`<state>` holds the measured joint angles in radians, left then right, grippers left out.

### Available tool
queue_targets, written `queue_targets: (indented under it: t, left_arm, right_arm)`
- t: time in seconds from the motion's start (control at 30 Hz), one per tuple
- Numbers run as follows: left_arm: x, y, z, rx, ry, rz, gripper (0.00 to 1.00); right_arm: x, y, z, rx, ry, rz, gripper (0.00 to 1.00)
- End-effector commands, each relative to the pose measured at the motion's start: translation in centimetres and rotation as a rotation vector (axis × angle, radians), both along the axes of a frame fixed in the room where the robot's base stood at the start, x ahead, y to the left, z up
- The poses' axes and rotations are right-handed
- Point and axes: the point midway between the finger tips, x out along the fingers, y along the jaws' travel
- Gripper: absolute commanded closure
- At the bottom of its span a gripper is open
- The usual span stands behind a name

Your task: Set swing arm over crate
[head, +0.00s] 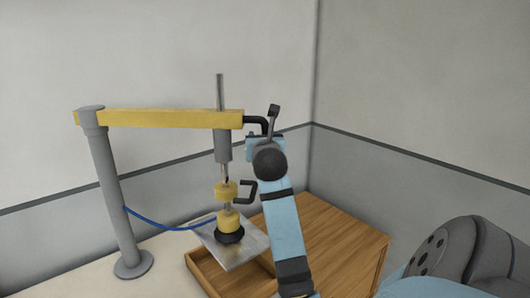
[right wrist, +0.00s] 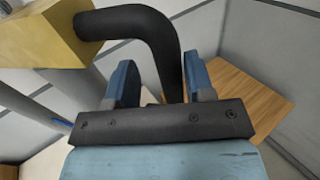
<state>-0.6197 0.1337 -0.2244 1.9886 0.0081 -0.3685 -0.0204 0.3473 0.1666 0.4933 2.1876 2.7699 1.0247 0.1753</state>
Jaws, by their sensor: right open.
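The yellow swing arm (head: 165,119) reaches right from the top of a grey post (head: 110,190). A bent black handle (head: 258,122) is fixed at its free end. A lifting tool (head: 223,145) hangs from that end, with its black cup (head: 230,235) on a grey metal plate (head: 250,252). The plate overlaps the wooden crate (head: 200,274) in the head view; the gap between them is unclear. My right gripper (head: 265,143) is at the handle. In the right wrist view its blue fingers (right wrist: 162,82) are apart, with the handle (right wrist: 140,30) passing down between them. My left gripper is out of view.
A broad wooden surface (head: 335,243) lies right of the plate, beside the crate opening. A blue hose (head: 175,226) sags from the post to the tool. A second black handle (head: 245,194) sticks out of the tool's side. Grey walls (head: 420,190) close off the back and right.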

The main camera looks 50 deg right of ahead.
Motion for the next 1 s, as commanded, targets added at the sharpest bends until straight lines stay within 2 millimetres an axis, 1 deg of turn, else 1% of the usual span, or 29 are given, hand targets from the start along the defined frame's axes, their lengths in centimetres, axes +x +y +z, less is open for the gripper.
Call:
queue_targets:
  t: [0.03, 0.2, 0.3, 0.43, 0.63, 1.0]
  left_arm:
    - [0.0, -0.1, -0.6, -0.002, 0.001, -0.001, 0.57]
    - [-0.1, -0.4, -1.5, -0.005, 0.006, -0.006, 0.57]
    - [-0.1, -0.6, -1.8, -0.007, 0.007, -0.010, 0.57]
    - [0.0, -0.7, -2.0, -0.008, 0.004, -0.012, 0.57]
    - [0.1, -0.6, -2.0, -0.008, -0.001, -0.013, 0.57]
    - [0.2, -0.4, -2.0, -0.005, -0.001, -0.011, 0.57]
  right_arm:
    - [-0.8, 0.9, -0.3, -0.002, -0.002, 0.002, 0.52]
    - [-3.5, 3.9, -0.3, -0.001, -0.003, 0.002, 0.52]
    - [-4.9, 5.5, -0.3, 0.000, -0.001, 0.003, 0.52]
    - [-6.2, 6.9, -0.2, 0.000, -0.001, 0.003, 0.52]
    - [-7.1, 7.9, -0.1, 0.001, -0.001, 0.002, 0.52]
    - [-7.1, 7.9, 0.0, 0.000, 0.000, 0.002, 0.52]
